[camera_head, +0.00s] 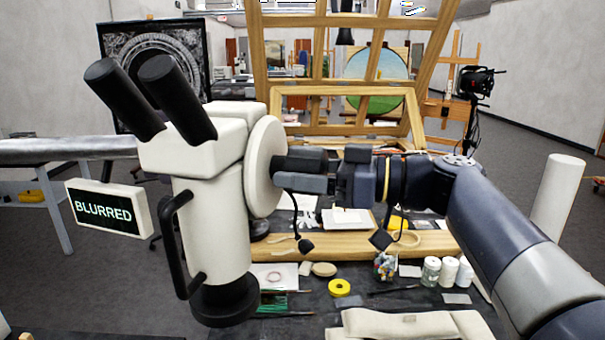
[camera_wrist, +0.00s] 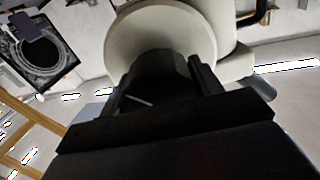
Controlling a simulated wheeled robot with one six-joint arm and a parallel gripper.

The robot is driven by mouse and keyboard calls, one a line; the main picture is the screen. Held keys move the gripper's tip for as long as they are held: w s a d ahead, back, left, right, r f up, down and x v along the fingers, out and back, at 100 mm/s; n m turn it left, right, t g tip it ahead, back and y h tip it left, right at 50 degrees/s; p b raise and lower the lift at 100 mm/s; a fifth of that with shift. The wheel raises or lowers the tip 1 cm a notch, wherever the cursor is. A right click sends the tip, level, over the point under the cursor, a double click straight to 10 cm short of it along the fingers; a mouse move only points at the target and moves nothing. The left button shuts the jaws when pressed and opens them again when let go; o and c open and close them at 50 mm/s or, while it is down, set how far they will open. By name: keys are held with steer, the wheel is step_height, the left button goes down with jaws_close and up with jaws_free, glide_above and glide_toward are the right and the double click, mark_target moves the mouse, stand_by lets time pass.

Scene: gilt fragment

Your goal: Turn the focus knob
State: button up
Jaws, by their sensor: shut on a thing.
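A cream microscope (camera_head: 212,220) with two black eyepieces stands at centre left in the head view. A round cream disc on its right side bears the black focus knob (camera_head: 300,162). My gripper (camera_head: 285,172) reaches in from the right and is shut on the knob, with a finger along its near side. In the wrist view my gripper (camera_wrist: 158,92) has a finger on each side of the dark knob (camera_wrist: 160,68), in front of the cream disc (camera_wrist: 150,30). A small screen (camera_head: 106,208) left of the microscope reads "BLURRED".
Below my arm, the dark table holds a yellow tape roll (camera_head: 340,287), white jars (camera_head: 449,270), a jar of colourful bits (camera_head: 385,266) and a wooden bar (camera_head: 340,245). A wooden frame (camera_head: 345,98) stands behind. A white cylinder (camera_head: 558,198) stands at right.

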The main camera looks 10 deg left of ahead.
steer(key=shift+s+m+b, duration=0.1)
steer(key=shift+m+b, duration=0.7)
steer(key=shift+m, duration=1.7)
steer(key=o, duration=1)
steer(key=shift+d, duration=0.1)
steer(key=d+b, duration=0.2)
steer(key=d, duration=0.8)
steer(key=shift+s+d, duration=0.15)
steer(key=shift+d, duration=0.2)
